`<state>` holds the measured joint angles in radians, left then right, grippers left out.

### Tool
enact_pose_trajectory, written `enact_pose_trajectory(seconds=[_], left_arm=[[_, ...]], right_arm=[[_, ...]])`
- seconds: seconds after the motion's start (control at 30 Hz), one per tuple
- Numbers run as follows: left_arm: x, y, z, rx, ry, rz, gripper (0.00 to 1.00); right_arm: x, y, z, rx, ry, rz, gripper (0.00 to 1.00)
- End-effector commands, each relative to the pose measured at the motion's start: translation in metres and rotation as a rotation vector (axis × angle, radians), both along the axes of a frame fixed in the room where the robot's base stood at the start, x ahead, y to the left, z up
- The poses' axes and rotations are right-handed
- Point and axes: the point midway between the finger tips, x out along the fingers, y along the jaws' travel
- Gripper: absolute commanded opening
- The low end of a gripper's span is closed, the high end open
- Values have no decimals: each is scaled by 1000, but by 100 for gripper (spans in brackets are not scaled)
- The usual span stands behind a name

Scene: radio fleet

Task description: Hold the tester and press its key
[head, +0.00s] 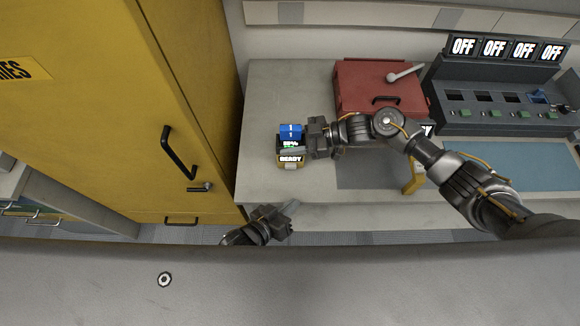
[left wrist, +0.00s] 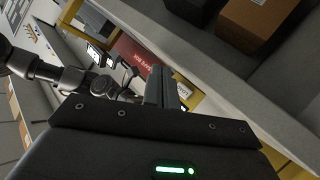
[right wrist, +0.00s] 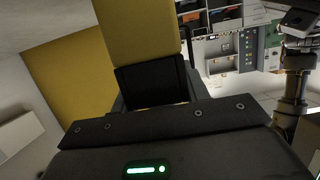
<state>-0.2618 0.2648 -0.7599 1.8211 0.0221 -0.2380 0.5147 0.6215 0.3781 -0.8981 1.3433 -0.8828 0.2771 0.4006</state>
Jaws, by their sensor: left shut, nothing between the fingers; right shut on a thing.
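The tester (head: 291,165) shows in the head view over the left end of the counter. It has a dark and yellow body, a blue block on top, a green-lit readout and a label reading READY. My right gripper (head: 308,140) is shut on its right side. In the right wrist view a yellow and black body (right wrist: 140,35), which looks like the tester, stands between the fingers. My left gripper (head: 293,207) is shut and empty, below the tester in the picture and apart from it, by the counter's front edge. I cannot make out the key clearly.
A red box (head: 365,85) with a handle stands at the back of the counter (head: 275,95). A grey charger rack (head: 485,95) with several OFF signs is at the right, beside a blue mat (head: 520,160). A tall yellow cabinet (head: 110,120) borders the counter's left.

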Motion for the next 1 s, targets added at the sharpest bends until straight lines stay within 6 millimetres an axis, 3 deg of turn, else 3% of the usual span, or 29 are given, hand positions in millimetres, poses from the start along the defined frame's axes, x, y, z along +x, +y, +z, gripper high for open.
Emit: enact_pose_trajectory(seconds=[0.2, 0.63, 1.0], left_arm=[[-9, 10, 0, -20, -57, 10, 0], [-5, 10, 0, -22, -60, 9, 0], [38, 10, 0, -21, -62, 10, 0]], right_arm=[[0, 0, 0, 0, 0, 1, 18], [0, 0, 0, 1, 0, 1, 18], [0, 0, 0, 1, 0, 1, 18]])
